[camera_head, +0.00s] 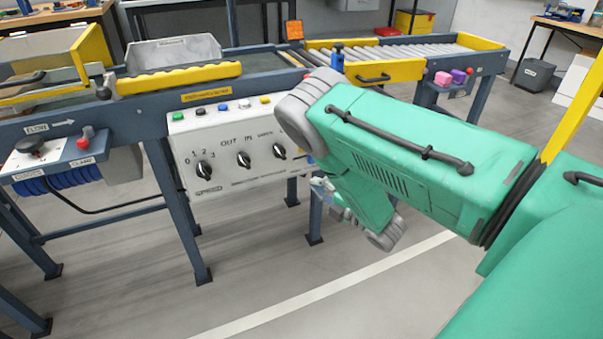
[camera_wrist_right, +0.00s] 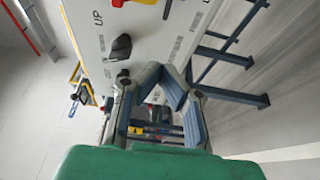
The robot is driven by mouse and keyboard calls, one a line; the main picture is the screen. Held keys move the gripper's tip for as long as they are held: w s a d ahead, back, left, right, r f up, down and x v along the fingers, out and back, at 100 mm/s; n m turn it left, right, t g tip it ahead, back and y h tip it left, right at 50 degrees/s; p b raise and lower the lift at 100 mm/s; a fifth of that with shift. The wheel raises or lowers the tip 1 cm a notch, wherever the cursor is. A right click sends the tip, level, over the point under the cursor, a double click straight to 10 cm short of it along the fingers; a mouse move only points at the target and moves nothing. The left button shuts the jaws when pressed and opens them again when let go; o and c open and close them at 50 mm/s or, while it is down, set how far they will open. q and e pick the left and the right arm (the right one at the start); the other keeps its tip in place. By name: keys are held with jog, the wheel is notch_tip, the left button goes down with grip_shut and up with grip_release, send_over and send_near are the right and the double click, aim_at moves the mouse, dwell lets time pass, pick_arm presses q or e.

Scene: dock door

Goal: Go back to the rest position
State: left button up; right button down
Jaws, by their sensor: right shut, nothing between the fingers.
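My right arm, green with grey joints, crosses the right half of the head view. It bends down beside the white control panel (camera_head: 222,180). My right gripper (camera_head: 320,184) is small there and partly hidden behind my own arm, just right of the panel's lower right corner. In the right wrist view the gripper (camera_wrist_right: 165,78) has its fingertips together with nothing between them. The panel (camera_wrist_right: 165,35) with a black knob (camera_wrist_right: 120,47) lies beyond the fingers; I cannot tell the exact gap. My left gripper is not in view.
A conveyor on blue legs (camera_head: 175,215) runs along the left and back. A grey bin (camera_head: 174,52) stands on it. A yellow gate (camera_head: 385,73) and rollers (camera_head: 425,50) lie behind my arm. The front floor (camera_head: 270,270) is clear.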

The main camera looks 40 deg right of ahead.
jog(key=s+a+f+m+g+h+p, duration=0.3)
jog(key=s+f+m+g+p, duration=0.25)
jog(key=s+m+g, duration=0.35)
pick_arm(q)
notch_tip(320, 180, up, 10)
jog(key=p, duration=0.4)
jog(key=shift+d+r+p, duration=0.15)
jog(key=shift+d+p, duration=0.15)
pick_arm(e)
jog(key=s+a+r+m+g, duration=0.1)
jog(key=s+a+m+g, duration=0.1)
jog(key=s, duration=0.5)
jog(key=s+a+r+m+g, duration=0.1)
jog(key=s+a+m+g, duration=0.2)
jog(key=s, duration=0.4)
jog(key=s+a+r+m+g+y, duration=0.1)
jog(key=s+a+m+g, duration=0.2)
jog(key=s, duration=0.4)
jog(key=shift+a+r+m, duration=0.25)
jog(key=shift+a+m, duration=0.65)
jog(key=shift+a, duration=0.25)
jog(key=shift+d, duration=0.1)
